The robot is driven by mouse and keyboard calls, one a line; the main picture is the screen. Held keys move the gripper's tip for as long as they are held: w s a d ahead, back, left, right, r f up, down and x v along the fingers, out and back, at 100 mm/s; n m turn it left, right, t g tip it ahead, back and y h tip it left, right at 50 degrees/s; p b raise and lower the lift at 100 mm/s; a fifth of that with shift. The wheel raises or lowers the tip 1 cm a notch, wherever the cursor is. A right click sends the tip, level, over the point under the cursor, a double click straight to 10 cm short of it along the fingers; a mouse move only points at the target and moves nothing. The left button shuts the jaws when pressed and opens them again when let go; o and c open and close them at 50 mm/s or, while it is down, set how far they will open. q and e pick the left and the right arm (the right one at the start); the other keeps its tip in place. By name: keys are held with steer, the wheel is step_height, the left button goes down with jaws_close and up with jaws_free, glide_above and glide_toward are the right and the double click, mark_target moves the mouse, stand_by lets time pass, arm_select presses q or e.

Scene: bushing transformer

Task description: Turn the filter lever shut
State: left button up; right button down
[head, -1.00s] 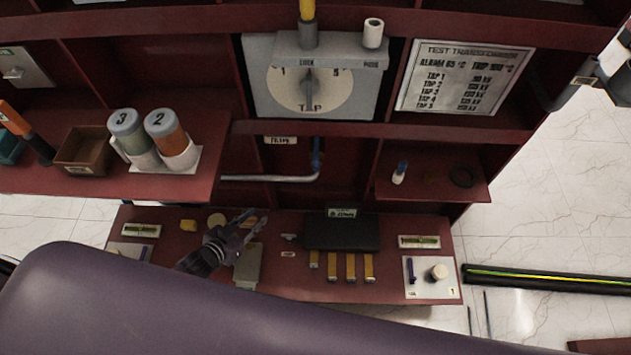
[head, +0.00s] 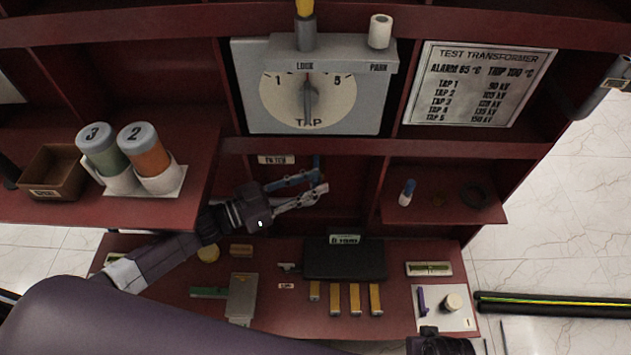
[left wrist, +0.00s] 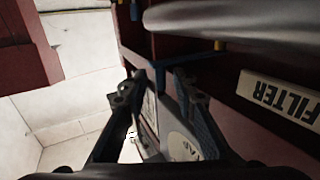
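The blue filter lever (head: 317,163) is on the pipe in the recess below the tap dial. My left gripper (head: 321,182) reaches into this recess from the left, its fingertips close to the lever's lower end. In the left wrist view the gripper (left wrist: 156,80) is open, and the blue lever (left wrist: 183,56) shows just beyond the gap between its fingers. I cannot tell whether they touch. The grey pipe (left wrist: 235,22) crosses the top of that view. A dark part of my right arm (head: 440,344) shows at the bottom edge; its fingers are not clear.
The FILTER label (head: 276,160) is left of the lever. Above is the tap dial panel (head: 370,105). A shelf (head: 440,210) with a small blue-topped bottle (head: 406,192) is to the right. The lower bench (head: 400,322) holds a black box (head: 344,262) and several yellow-brown pieces.

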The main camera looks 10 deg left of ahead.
arm_select(q)
steer(key=shift+w+d, duration=0.3)
steer(key=shift+d, duration=0.05)
steer(key=shift+c, duration=0.4)
jaws_close()
